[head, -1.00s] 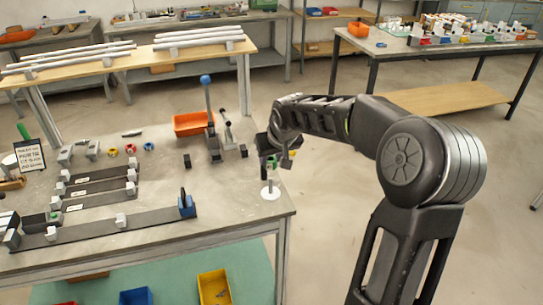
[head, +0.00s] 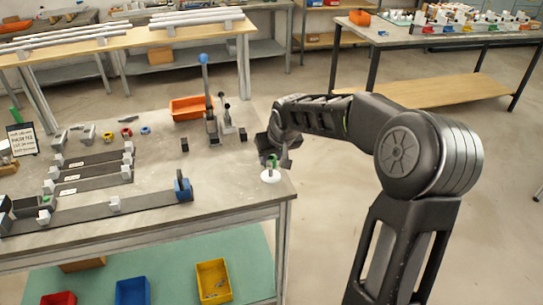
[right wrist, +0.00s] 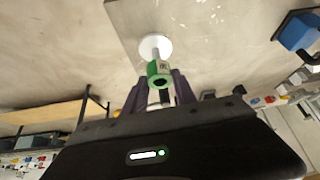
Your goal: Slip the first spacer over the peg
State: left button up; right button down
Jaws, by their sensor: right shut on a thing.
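The green spacer (right wrist: 158,74) is between the fingertips of my right gripper (right wrist: 157,88), which is shut on it. In the head view the spacer (head: 273,160) shows as a small green patch below my right gripper (head: 279,150). The white round base of the peg (head: 270,177) stands near the table's right corner, just below the spacer. In the right wrist view the base (right wrist: 155,45) and a short length of pale peg (right wrist: 155,55) show beyond the spacer. I cannot tell whether the peg tip is inside the spacer's bore. My left gripper is out of view.
Several small coloured rings (head: 126,132) lie at the table's left. A lever press (head: 211,125) and an orange bin (head: 190,108) stand behind the peg. Dark rails with white blocks and a blue end piece (head: 182,188) lie left of the peg. The table top around the base is clear.

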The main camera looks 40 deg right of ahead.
jog(key=c, duration=0.9)
grip_release()
jog(key=b+v, duration=0.1)
jog(key=v, duration=0.6)
jog(key=shift+s+a+r, duration=0.1)
jog(key=shift+s+r, duration=0.05)
jog(key=shift+r, duration=0.2)
